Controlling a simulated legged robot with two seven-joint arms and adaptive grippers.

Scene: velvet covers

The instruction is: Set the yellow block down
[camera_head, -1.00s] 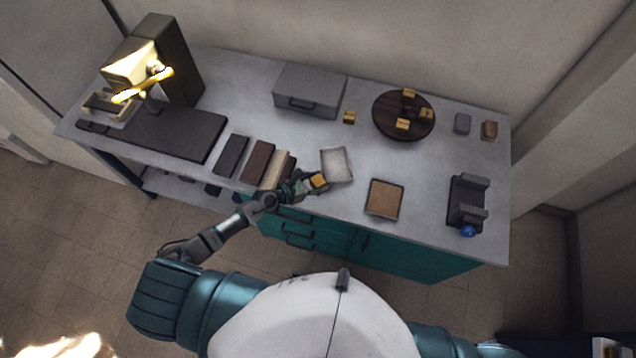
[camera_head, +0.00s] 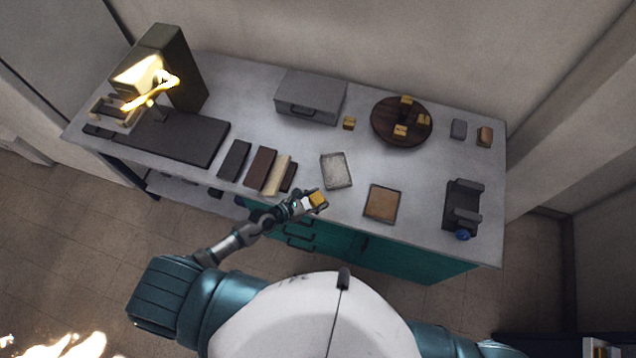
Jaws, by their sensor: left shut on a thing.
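The yellow block (camera_head: 318,199) is held in my left gripper (camera_head: 312,202) near the front edge of the grey table (camera_head: 335,217). The gripper is shut on it. I cannot tell whether the block touches the table top or hangs just above it. A pale shallow tray (camera_head: 336,171) lies just beyond the block. A tan-topped tray (camera_head: 382,203) lies to its right. My right gripper is not in view.
Several flat bars, one a pale bar (camera_head: 275,175), lie left of the gripper. A dark round turntable (camera_head: 402,121) carries several yellow blocks. Another yellow block (camera_head: 349,123) sits beside a grey box (camera_head: 310,97). A dark stand (camera_head: 462,205) is at right.

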